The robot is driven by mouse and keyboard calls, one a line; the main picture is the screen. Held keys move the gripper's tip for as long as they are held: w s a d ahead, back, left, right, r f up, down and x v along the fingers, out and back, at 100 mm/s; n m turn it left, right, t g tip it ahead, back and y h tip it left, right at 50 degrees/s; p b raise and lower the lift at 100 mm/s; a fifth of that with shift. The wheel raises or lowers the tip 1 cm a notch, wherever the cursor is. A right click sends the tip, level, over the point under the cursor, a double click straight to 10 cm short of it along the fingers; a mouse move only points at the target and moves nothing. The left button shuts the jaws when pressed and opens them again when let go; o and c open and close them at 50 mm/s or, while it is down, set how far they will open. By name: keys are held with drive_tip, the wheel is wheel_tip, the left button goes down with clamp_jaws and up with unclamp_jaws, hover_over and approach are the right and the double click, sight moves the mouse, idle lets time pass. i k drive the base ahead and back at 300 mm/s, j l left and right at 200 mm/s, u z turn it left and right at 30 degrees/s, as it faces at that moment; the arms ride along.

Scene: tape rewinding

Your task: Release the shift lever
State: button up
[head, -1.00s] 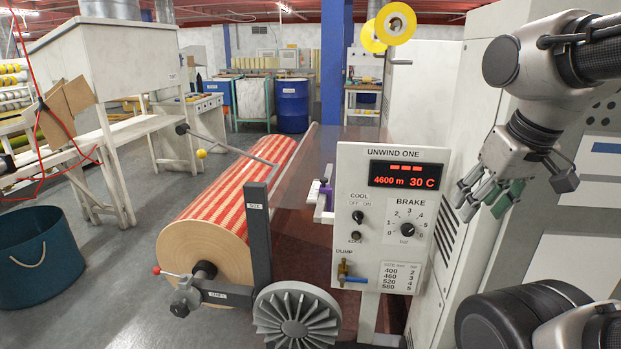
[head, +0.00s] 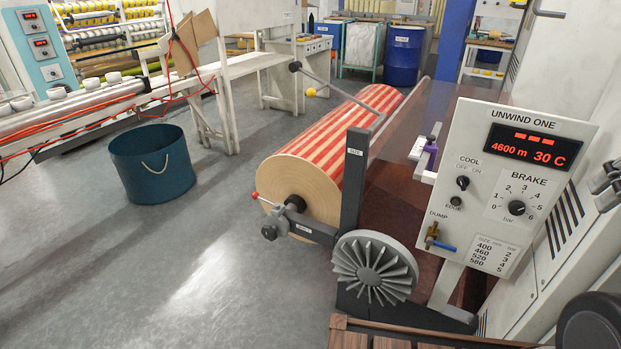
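A roll (head: 345,150) with red and cream stripes sits on the unwind stand. A thin lever with a red ball tip (head: 255,195) sticks out at the near end of the roll's shaft, by the black hub (head: 294,204). A long grey arm (head: 345,95) with a black knob and a yellow ball leans over the roll. No readable label shows which of these is the shift lever. Only the fingers of my gripper (head: 606,184) show, at the right edge, beside the white cabinet and far from both levers. Whether they are open is unclear.
The control panel (head: 515,180) reads 4600 m and 30 C. A grey finned wheel (head: 375,267) stands below the roll. A teal bucket (head: 152,165) stands on the floor at left. The grey floor (head: 200,270) in front of the roll is clear.

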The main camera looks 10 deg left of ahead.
sight(255, 195)
drive_tip(key=j+u, duration=0.1)
drive_tip(key=j, duration=0.55)
drive_tip(key=i+j+u, duration=0.1)
drive_tip(key=j, duration=0.55)
drive_tip(key=i+j+u, duration=0.1)
drive_tip(key=i+j, duration=0.25)
drive_tip(key=i, duration=0.15)
drive_tip(key=i+j+u, duration=0.15)
drive_tip(key=i+j, duration=0.15)
drive_tip(key=i, duration=0.2)
drive_tip(key=i+l+u, duration=0.1)
drive_tip(key=i, duration=0.4)
